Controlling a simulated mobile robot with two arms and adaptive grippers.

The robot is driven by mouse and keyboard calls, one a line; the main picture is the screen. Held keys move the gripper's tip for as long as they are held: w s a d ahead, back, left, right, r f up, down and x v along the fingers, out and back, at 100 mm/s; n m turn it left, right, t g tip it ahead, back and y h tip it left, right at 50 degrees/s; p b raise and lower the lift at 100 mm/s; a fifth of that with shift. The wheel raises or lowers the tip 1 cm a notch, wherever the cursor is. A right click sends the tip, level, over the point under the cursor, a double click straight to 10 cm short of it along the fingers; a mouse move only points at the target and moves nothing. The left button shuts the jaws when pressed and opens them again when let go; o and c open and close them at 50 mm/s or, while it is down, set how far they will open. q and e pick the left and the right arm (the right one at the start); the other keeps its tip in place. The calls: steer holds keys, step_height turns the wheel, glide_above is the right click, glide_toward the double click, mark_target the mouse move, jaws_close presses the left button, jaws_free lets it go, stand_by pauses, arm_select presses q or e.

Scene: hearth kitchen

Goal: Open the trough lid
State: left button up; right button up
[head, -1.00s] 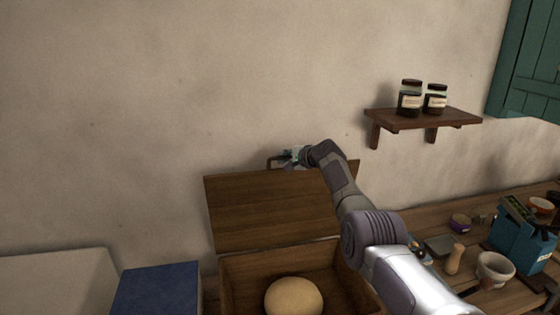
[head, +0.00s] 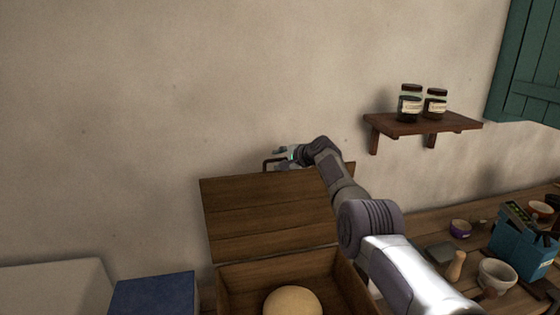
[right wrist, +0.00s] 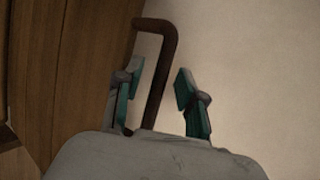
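The wooden trough lid (head: 260,217) stands raised on the back edge of the trough (head: 232,290), its inner face towards me. Its dark handle (head: 269,163) shows at the top edge and also in the right wrist view (right wrist: 166,62). My right gripper (head: 284,154) is at this handle, near the wall. In the right wrist view its two fingers (right wrist: 158,78) are apart, with the handle bar between them. A clear gap shows between the bar and the right-hand finger. A pale dough ball (head: 292,301) lies in the trough. My left gripper is out of view.
A blue box (head: 154,294) and a pale block (head: 55,285) stand left of the trough. At right, a wooden counter (head: 430,226) holds a bowl (head: 497,275) and a blue crate (head: 522,250). A wall shelf (head: 422,124) carries two jars.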

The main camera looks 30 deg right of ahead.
steer(key=shift+d+f, duration=0.1)
steer(key=shift+d, duration=0.05)
steer(key=shift+s+d+r, duration=0.15)
steer(key=shift+s+r, duration=0.05)
steer(key=shift+s, duration=0.25)
steer(key=v, duration=1.1)
steer(key=shift+a, duration=0.2)
